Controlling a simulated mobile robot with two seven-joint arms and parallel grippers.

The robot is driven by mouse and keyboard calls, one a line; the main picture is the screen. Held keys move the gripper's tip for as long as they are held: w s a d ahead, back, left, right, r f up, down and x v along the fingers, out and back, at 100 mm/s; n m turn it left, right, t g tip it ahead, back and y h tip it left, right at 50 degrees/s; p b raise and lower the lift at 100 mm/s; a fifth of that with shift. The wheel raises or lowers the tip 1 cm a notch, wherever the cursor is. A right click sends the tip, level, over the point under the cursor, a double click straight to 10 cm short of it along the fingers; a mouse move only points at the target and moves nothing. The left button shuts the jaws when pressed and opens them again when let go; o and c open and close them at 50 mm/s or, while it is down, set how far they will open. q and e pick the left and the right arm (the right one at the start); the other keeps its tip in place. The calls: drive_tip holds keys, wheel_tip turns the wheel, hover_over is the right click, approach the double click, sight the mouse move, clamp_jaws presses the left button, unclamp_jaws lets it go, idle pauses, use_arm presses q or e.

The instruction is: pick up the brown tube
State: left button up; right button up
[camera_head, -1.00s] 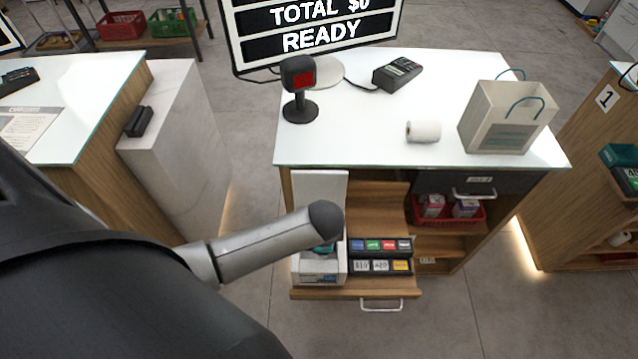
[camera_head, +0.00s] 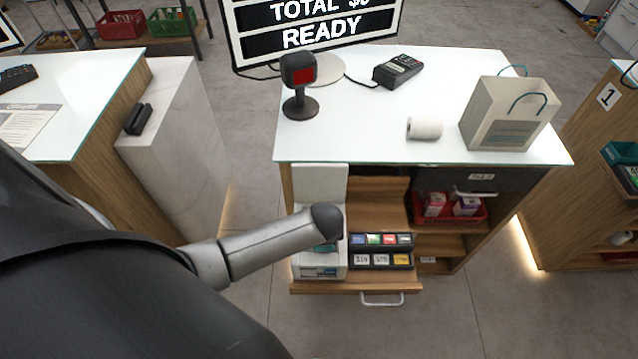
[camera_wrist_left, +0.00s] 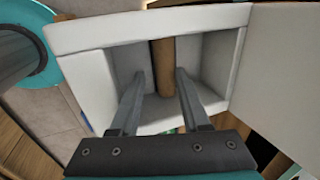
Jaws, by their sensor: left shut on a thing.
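The brown tube (camera_wrist_left: 163,66) stands in an open white compartmented box, seen in the left wrist view. My left gripper (camera_wrist_left: 161,76) reaches down into this box, with one finger on each side of the tube, and is shut on it. The tube's lower part is hidden. The white box (camera_wrist_left: 150,27) also shows in the head view (camera_head: 320,273), at the left of a pulled-out wooden drawer. There, my left arm link hides most of the gripper and the tube. My right gripper is in neither view.
A black tray with coloured labels (camera_head: 381,251) sits right of the white box in the drawer. The white counter top (camera_head: 380,125) above holds a scanner (camera_head: 299,85), card terminal (camera_head: 398,69), paper roll (camera_head: 425,128) and bag (camera_head: 508,115). A red basket (camera_head: 450,210) stands on a shelf.

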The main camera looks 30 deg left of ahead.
use_arm(q)
drive_tip(key=shift+s+d+f, duration=0.15)
drive_tip(key=shift+s+f, duration=0.2)
drive_tip(key=shift+s, duration=0.1)
clamp_jaws()
drive_tip(key=shift+r, duration=0.1)
drive_tip(key=shift+w+r, duration=0.15)
drive_tip(key=shift+r, duration=0.25)
wheel_tip(320, 180, up, 20)
drive_tip(key=p, duration=0.4)
drive_tip(key=shift+w+f+p, duration=0.25)
drive_tip(key=shift+p, duration=0.05)
